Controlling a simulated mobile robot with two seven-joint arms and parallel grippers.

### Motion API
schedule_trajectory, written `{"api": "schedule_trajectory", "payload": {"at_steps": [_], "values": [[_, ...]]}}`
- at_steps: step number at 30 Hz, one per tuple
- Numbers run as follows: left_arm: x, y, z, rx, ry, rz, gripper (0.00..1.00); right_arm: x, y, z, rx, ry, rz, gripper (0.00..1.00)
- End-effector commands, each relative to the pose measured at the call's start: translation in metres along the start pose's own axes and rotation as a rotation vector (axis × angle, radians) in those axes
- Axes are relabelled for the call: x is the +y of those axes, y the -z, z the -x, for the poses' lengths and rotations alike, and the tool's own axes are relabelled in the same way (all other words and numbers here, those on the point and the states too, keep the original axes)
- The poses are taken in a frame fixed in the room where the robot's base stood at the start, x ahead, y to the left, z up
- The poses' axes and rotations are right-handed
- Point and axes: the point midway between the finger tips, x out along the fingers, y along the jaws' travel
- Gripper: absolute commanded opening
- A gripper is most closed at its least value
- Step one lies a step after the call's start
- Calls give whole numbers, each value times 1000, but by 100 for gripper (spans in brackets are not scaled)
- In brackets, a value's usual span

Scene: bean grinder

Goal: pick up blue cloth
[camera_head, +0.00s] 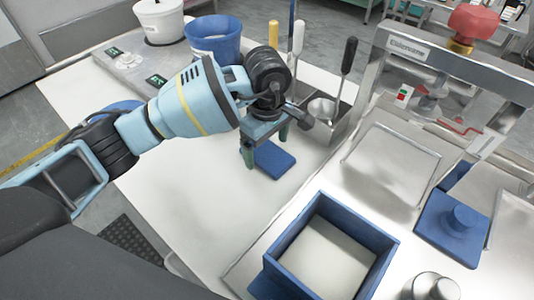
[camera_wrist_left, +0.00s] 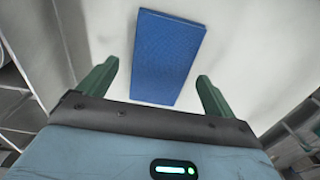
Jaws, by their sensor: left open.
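The blue cloth (camera_head: 274,160) is a flat folded rectangle lying on the white table. My left gripper (camera_head: 264,148) is above it, pointing down, with one green finger on each side of the cloth's far part in the head view. In the left wrist view the cloth (camera_wrist_left: 167,57) lies beyond and between the two open green fingertips (camera_wrist_left: 154,72). The gripper is open and empty. I cannot tell the exact gap between the fingertips and the cloth. My right gripper is not in view.
A metal holder with a ladle (camera_head: 322,108) and other handled tools stands right behind the gripper. A blue bucket (camera_head: 214,40) and white bucket (camera_head: 160,20) stand at the back. A blue square bin (camera_head: 385,247) is at the front right. The table left of the cloth is clear.

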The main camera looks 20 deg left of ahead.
Motion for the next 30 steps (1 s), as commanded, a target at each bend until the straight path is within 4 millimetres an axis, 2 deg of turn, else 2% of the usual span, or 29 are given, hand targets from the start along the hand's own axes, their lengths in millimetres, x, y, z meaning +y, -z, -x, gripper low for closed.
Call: {"api": "schedule_trajectory", "payload": {"at_steps": [3,11,21,30], "values": [[0,-1,-9,-1,1,-2,91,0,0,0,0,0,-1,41],[0,-1,-11,0,-1,-2,90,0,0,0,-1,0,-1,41],[0,-1,-10,0,0,-2,45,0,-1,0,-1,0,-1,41],[0,0,-9,0,-1,-2,43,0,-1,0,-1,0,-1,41]]}}
